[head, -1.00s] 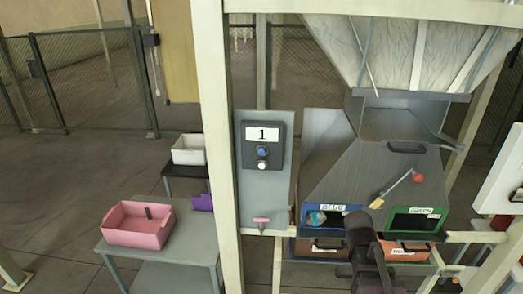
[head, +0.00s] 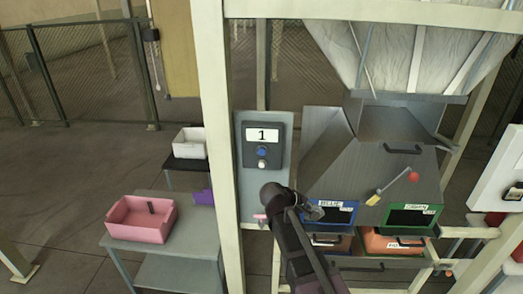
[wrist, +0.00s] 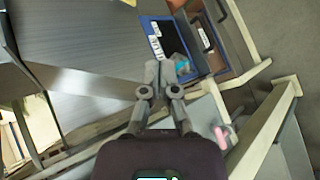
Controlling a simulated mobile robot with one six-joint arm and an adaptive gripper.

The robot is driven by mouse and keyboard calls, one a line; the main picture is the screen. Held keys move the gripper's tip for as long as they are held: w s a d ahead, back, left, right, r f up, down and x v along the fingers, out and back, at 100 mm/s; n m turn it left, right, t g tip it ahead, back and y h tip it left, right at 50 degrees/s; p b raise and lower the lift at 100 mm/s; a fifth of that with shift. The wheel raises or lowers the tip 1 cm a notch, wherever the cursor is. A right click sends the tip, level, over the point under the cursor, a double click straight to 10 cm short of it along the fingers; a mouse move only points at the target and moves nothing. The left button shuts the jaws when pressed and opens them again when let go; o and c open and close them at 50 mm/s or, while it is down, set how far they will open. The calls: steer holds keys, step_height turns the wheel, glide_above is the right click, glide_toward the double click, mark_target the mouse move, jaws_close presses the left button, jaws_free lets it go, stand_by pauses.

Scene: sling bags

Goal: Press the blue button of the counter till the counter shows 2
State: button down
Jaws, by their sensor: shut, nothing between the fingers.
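The counter (head: 264,146) is a dark box on a grey upright panel (head: 250,195), and its display (head: 262,135) reads 1. Its blue button (head: 263,152) sits below the display, with a white button (head: 262,164) just under it. My gripper (head: 314,213) is below and right of the counter, in front of the blue-framed opening and apart from the button. In the wrist view my gripper (wrist: 162,72) has its fingertips together with nothing between them. The counter and its buttons do not show in the wrist view.
The grey hopper (head: 370,165) stands right of the panel, with a blue-framed opening (head: 336,214) and a green-framed one (head: 411,216). A pink handle (head: 260,216) is low on the panel. A cream post (head: 218,130) stands left. A pink bin (head: 140,220) rests on a table.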

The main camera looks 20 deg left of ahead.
mark_target(262, 152)
steer(key=a+r+n+t+p, duration=0.1)
steer(key=a+r+n+t, duration=0.2)
steer(key=a, duration=0.6)
steer(key=s+a+r+n+t+p, duration=0.1)
steer(key=a+r+n+t+p, duration=0.1)
steer(key=a+r, duration=0.5)
steer(key=a+n+t, duration=0.1)
steer(key=a, duration=0.1)
steer(key=shift+s+a+r, duration=0.3)
steer(key=shift+a, duration=0.05)
steer(key=shift+w, duration=0.1)
steer(key=shift+w+a, duration=0.35)
steer(key=shift+w, duration=1.05)
steer(key=shift+w+a, duration=0.3)
steer(key=shift+w, duration=1.1)
steer(key=shift+w+a, duration=0.35)
steer(key=shift+w, duration=1.05)
steer(key=shift+w, duration=0.15)
steer(key=shift+w+a, duration=0.1)
steer(key=shift+w, duration=0.2)
